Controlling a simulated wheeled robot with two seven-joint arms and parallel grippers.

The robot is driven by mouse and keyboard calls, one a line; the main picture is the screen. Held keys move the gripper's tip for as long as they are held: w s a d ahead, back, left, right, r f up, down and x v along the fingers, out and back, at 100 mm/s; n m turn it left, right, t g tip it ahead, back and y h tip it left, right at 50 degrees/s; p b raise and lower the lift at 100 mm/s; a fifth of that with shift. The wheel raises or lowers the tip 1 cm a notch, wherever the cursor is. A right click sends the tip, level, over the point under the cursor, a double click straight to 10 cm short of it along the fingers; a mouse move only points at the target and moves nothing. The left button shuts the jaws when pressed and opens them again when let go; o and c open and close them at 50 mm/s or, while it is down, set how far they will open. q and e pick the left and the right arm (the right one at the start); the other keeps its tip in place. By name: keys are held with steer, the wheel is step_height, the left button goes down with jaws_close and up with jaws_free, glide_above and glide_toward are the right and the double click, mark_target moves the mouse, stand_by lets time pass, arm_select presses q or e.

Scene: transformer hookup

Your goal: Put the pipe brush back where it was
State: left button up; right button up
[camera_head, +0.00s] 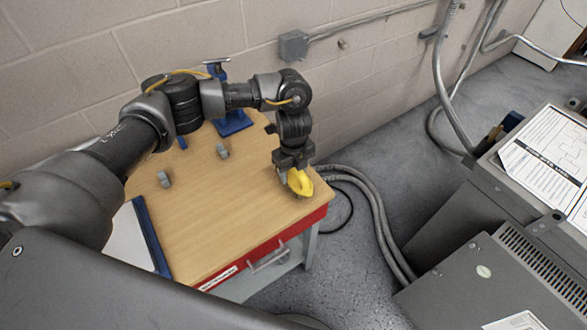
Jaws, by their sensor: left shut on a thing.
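My left gripper (294,167) points down over the right end of the wooden workbench (215,215). It is shut on a yellow object (300,182), close to the bench's right edge. The jaws hide part of this object, and I cannot tell whether it is the pipe brush or whether it touches the bench top. No other thing that I can clearly make out as a pipe brush shows. My right gripper is not in view.
A blue tool (232,122) stands at the bench's back. Two small grey pieces (222,151) (164,180) and a blue-edged binder (150,238) are on the bench. Grey conduits (378,215) run along the floor to the right. A grey cabinet (500,275) stands at far right.

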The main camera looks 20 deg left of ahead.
arm_select(q)
steer(key=o, duration=1)
steer(key=shift+f, duration=0.1)
steer(key=shift+r, duration=0.3)
step_height(320, 180, up, 12)
steer(key=shift+f+b, duration=0.1)
steer(key=shift+b, duration=0.8)
